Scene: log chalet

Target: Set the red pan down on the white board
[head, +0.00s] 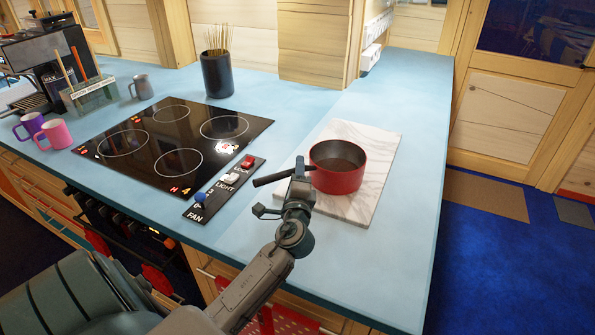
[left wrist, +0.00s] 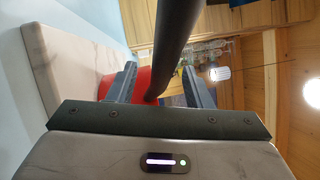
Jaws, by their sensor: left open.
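The red pan (head: 337,168) stands upright on the white marble board (head: 371,145) in the head view. Its dark handle (head: 274,179) points left, out past the board's left edge. My left gripper (head: 299,175) is at the handle, close to the pan. In the left wrist view the open jaws (left wrist: 158,85) have the dark handle (left wrist: 174,45) between them, with a gap on each side. The red pan body (left wrist: 145,82) shows beyond the jaws, with the board (left wrist: 62,70) beside it. My right gripper is not in view.
A black cooktop (head: 170,140) and a switch panel (head: 225,190) lie left of the board. A dark pot of sticks (head: 217,75) stands behind. Purple and pink mugs (head: 53,134) are at the far left. The blue counter (head: 405,215) is clear right of the board.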

